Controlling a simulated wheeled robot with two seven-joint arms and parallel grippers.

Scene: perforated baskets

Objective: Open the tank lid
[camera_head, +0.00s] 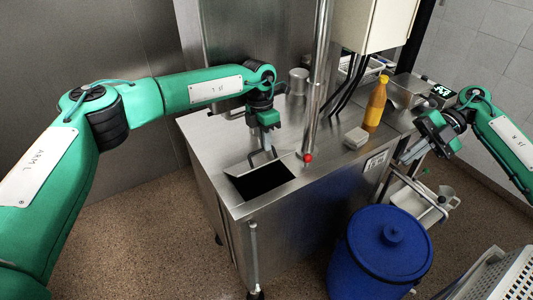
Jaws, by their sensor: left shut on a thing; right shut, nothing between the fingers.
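The steel tank (215,152) stands in the middle with a flat metal top. A dark rectangular opening (263,183) shows in its top near the front edge. My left gripper (266,146) reaches down from above and is shut on the handle. Its fingertips are small in view. My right gripper (408,156) is shut and empty at the right, beyond the tank's right side and far from the opening.
A vertical steel pipe with a red knob (308,158) rises right of the opening. A blue lidded barrel (375,265) and a perforated basket (505,277) are at the lower right.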

